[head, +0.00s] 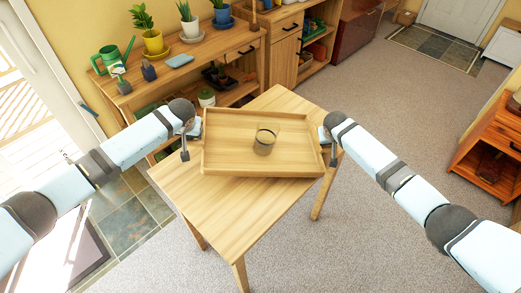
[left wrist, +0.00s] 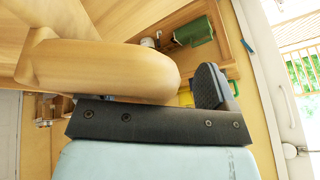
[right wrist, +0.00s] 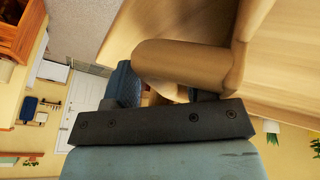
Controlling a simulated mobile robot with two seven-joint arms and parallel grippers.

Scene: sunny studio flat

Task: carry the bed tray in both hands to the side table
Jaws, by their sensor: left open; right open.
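The bed tray (head: 222,158), light wood with raised rims, sits on a square wooden table (head: 235,212), turned relative to it, its right end reaching the table's edge. My left gripper (head: 188,143) is at the tray's left end, open; in the left wrist view a rounded wooden tray handle (left wrist: 105,70) lies by the jaws, hiding one finger. My right gripper (head: 329,146) is open at the right end; the right wrist view shows the other handle (right wrist: 180,65) at its jaws. Contact with the handles cannot be told.
A wooden bench with potted plants (head: 152,38) and a green watering can (head: 112,58) stands behind the table. An orange-brown wooden shelf unit (head: 490,150) stands at the right. Open carpet (head: 390,105) lies between it and the table. A glazed door is at the left.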

